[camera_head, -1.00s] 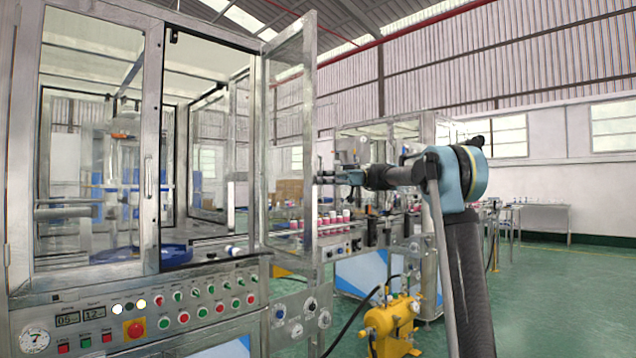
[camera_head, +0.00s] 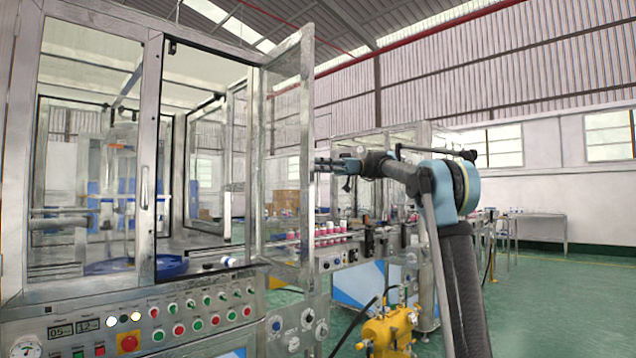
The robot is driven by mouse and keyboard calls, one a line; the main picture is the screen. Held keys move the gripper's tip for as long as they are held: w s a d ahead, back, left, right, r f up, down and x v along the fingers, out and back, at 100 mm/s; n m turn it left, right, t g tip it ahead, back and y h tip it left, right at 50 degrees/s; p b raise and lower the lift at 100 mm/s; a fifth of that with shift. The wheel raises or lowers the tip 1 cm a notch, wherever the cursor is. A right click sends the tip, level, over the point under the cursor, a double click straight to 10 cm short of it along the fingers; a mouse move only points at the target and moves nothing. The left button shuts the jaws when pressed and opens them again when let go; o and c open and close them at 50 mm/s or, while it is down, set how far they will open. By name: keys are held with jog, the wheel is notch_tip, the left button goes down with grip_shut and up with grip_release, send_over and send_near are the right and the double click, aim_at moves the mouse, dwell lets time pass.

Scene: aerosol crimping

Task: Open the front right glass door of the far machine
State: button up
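The nearer machine on the left has a framed glass door (camera_head: 284,150) that stands swung open toward the right, with its outer edge near my gripper. The doorway beside it is clear, and a second glass door (camera_head: 85,160) to its left is shut, with a vertical handle. My gripper (camera_head: 322,165) points left at the outer edge of the open door; I cannot tell whether it touches. Its fingers are small and seen side-on, so their opening is unclear. Another glazed machine (camera_head: 375,145) stands farther back, partly hidden by my arm.
A control panel (camera_head: 160,320) with buttons runs below the doors. A yellow pump (camera_head: 390,332) with a black hose stands on the floor below my arm. Red and white cans (camera_head: 328,230) line a conveyor behind. Green floor (camera_head: 550,300) is open at the right.

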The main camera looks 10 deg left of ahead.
jog(key=shift+r, duration=1)
